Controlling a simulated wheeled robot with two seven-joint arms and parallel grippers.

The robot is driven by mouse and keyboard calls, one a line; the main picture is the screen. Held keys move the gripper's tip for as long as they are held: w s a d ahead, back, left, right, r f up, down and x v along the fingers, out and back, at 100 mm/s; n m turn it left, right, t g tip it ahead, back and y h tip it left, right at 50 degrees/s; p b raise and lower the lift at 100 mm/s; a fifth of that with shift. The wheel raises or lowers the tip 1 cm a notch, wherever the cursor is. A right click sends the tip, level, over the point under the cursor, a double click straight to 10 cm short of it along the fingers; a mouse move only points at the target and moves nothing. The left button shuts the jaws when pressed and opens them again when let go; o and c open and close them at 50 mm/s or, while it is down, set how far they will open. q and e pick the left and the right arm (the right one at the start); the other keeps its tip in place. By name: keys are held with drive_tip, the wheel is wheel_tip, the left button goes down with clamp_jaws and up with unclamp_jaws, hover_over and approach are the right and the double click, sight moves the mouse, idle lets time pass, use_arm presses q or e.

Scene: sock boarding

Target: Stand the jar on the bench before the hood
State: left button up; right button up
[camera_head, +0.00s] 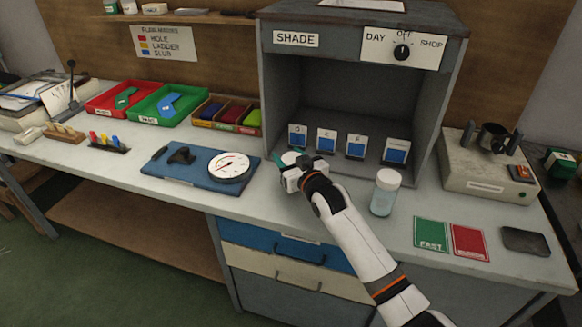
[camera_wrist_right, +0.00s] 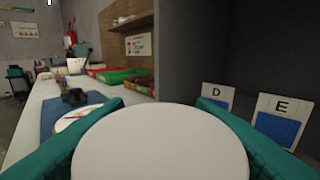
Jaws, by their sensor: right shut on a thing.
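A clear jar (camera_head: 382,195) with a white top and bluish contents stands upright on the bench (camera_head: 335,205), in front of the right part of the grey hood (camera_head: 265,95). My right gripper (camera_head: 291,160) is in front of the hood's left part, left of that jar. It is shut on a white round-topped thing (camera_wrist_right: 160,145), which fills the space between the teal fingers in the right wrist view. The held thing's underside is hidden, so I cannot tell whether it is a lid or another jar. My left gripper is not in view.
Several lettered cards with blue swatches (camera_head: 327,141) stand inside the hood. Green and red cards (camera_head: 431,234) and a grey box (camera_head: 485,175) are to the right. Bare bench lies beside the jar.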

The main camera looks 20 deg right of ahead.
drive_tip(key=shift+f, duration=1.25)
drive_tip(key=o, duration=1.1)
drive_tip(key=shift+f, duration=0.1)
drive_tip(key=v, duration=1.2)
drive_tip(key=shift+s, duration=0.1)
